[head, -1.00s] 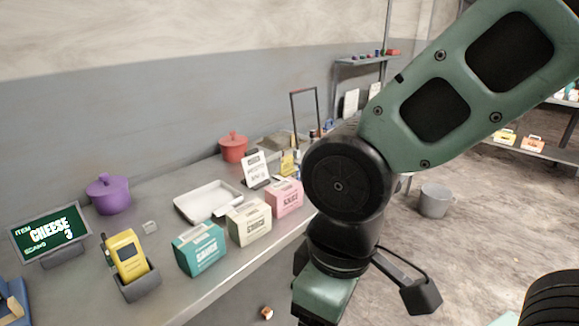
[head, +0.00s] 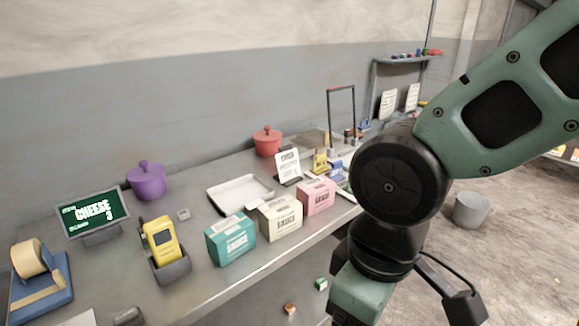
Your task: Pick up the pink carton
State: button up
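The pink carton (head: 317,195) stands upright on the grey counter (head: 200,292). It is at the right end of a row of cartons, beside the cream carton (head: 281,217). The teal carton (head: 231,240) is at the row's left end. My arm is in the right of the picture, with its large black joint to the right of the pink carton and apart from it in the picture. The end of my arm runs out of the bottom edge, so my gripper is not seen.
A white tray (head: 240,194), a sign (head: 288,166) and a red pot (head: 267,142) stand behind the cartons. A yellow scanner (head: 161,241) in its holder, a screen (head: 94,212) and a purple pot (head: 147,181) are to the left. A grey bucket (head: 471,210) stands on the floor.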

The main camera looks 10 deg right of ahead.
aim_at(317, 194)
jog(key=i+l+u, duration=0.3)
jog(key=i+l, duration=0.65)
